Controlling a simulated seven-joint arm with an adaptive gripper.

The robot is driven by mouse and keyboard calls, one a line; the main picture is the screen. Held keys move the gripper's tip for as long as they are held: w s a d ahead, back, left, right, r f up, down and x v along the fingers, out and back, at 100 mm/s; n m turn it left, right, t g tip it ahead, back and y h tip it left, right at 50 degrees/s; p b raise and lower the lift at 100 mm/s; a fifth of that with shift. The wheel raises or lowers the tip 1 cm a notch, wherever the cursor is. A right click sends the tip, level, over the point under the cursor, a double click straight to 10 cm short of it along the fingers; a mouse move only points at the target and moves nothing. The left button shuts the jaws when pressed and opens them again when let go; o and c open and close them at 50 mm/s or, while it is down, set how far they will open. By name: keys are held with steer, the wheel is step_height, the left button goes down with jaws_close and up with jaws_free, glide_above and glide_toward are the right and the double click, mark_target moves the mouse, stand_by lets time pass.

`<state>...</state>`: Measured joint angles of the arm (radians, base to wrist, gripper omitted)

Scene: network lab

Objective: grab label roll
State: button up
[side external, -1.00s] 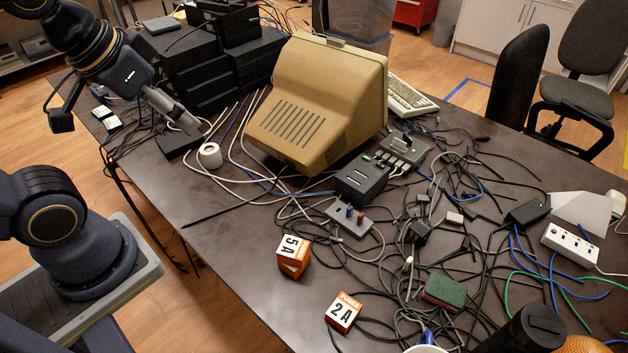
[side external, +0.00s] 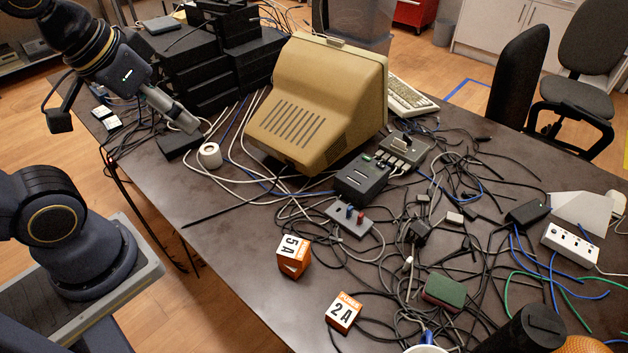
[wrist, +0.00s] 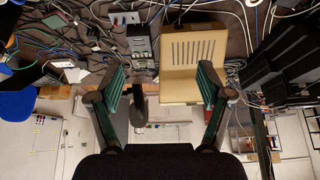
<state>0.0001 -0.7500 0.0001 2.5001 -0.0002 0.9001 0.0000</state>
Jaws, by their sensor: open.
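The label roll (side external: 209,155) is a small white roll with a dark centre hole. It sits on the dark table to the left of the beige monitor in the side external view. I cannot make it out in the wrist view. My gripper (side external: 193,125) is just above and to the left of the roll in the side external picture, apart from it. In the wrist view my gripper (wrist: 161,86) has its two green-padded fingers wide apart, with nothing held between them.
The bulky beige monitor (side external: 313,98) stands right of the roll. Stacked black boxes (side external: 205,55) stand behind my gripper. A black adapter (side external: 178,143) lies left of the roll. Loose cables run past it. Orange fuse boxes (side external: 293,256) stand near the front edge.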

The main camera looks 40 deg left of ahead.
steer(key=shift+o, duration=0.3)
steer(key=shift+o, duration=0.9)
